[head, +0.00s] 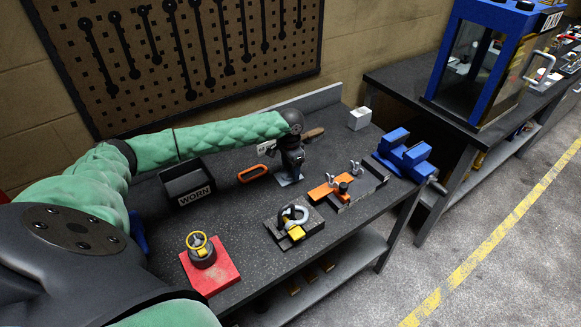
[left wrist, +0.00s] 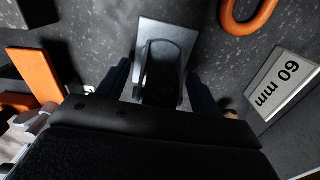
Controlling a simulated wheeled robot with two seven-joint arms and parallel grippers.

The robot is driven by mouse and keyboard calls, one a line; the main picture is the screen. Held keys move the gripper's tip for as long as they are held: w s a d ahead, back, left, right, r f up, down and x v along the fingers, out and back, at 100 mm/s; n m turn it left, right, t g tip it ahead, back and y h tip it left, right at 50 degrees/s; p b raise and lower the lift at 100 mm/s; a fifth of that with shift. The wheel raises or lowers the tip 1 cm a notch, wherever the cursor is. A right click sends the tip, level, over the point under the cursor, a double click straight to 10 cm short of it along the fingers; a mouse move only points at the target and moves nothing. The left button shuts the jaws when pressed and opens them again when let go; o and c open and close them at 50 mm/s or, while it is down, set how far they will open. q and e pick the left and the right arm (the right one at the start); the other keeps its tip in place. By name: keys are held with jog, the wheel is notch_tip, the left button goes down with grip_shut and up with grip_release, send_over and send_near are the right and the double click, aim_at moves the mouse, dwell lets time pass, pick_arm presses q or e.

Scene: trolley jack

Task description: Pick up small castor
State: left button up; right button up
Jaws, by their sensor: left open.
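The small castor shows in the left wrist view as a pale metal plate (left wrist: 152,32) with a dark rounded body (left wrist: 163,65) on it, on the dark bench top. In the head view its plate (head: 288,180) peeks out below my left gripper (head: 291,165); the rest is hidden by the gripper. In the left wrist view my left gripper (left wrist: 158,72) is open, with one dark finger on each side of the castor. I cannot tell whether either finger touches it. My right gripper is not in view.
An orange ring (head: 252,173) lies left of the castor. A bin marked WORN (head: 187,182), an orange clamp piece (head: 325,190), a shackle (head: 295,214), a red block (head: 212,268) and a blue vise (head: 404,153) share the bench. A block marked 60 mm (left wrist: 280,82) is close by.

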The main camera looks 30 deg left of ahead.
pick_arm(q)
jog(key=shift+c, duration=0.4)
jog(key=c, duration=1.2)
